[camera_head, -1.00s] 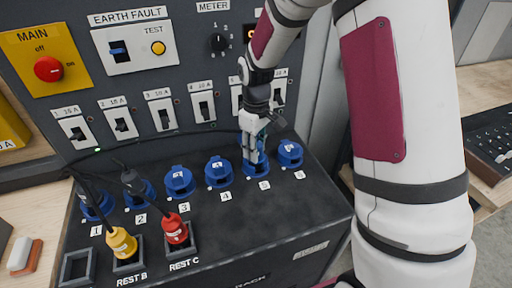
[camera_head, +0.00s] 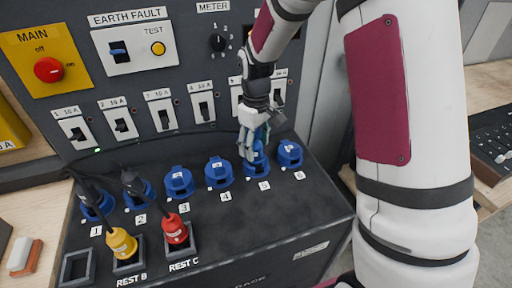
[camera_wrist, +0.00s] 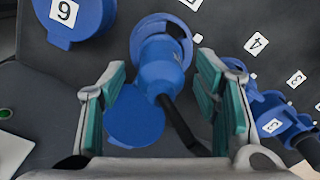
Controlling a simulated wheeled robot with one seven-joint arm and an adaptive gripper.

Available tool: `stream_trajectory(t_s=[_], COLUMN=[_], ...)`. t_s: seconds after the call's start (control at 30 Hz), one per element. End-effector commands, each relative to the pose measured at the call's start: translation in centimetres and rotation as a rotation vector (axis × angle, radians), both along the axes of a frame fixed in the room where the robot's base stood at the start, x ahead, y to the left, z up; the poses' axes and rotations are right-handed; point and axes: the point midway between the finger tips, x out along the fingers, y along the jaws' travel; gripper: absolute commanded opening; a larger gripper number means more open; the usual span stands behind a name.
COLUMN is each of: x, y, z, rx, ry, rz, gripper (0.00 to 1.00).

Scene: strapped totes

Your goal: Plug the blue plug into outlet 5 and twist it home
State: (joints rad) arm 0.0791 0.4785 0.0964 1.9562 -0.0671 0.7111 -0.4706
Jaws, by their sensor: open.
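The blue plug (camera_wrist: 168,62) stands in outlet 5 (camera_head: 257,169), its black cable (camera_wrist: 182,125) trailing back between my fingers in the wrist view. I cannot tell whether it is twisted home. Outlet 5's round blue lid (camera_wrist: 134,116) hangs open beside the plug. My gripper (camera_wrist: 163,80) is open, one finger on each side of the plug, with visible gaps. In the head view my gripper (camera_head: 253,143) is over outlet 5 and mostly hides the plug.
Outlet 6 (camera_head: 290,153) and outlet 4 (camera_head: 218,172) flank outlet 5 closely. A yellow plug (camera_head: 121,243) and a red plug (camera_head: 175,229) sit in rests at the front left; an empty rest (camera_head: 76,268) is beside them. The switch panel rises behind.

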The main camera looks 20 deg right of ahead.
Motion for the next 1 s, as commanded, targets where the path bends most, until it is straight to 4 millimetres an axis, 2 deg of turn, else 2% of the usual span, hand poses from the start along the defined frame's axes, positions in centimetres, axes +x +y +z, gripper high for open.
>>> stream_trajectory(t_s=[0.2,0.4,0.6,0.8,0.87,1.0], x=[0.1,0.1,0.0,0.0,-0.5,-3.0], y=[0.0,0.0,0.0,0.0,0.0,0.0], z=[4.6,8.2,10.1,10.4,11.3,14.3], rx=[0.000,0.000,0.000,0.000,-0.002,-0.011], ry=[-0.007,-0.004,-0.002,0.000,-0.014,-0.068], rz=[0.000,-0.001,-0.001,-0.001,-0.011,-0.064], gripper=[0.57,0.57,0.57,0.57,0.57,0.57])
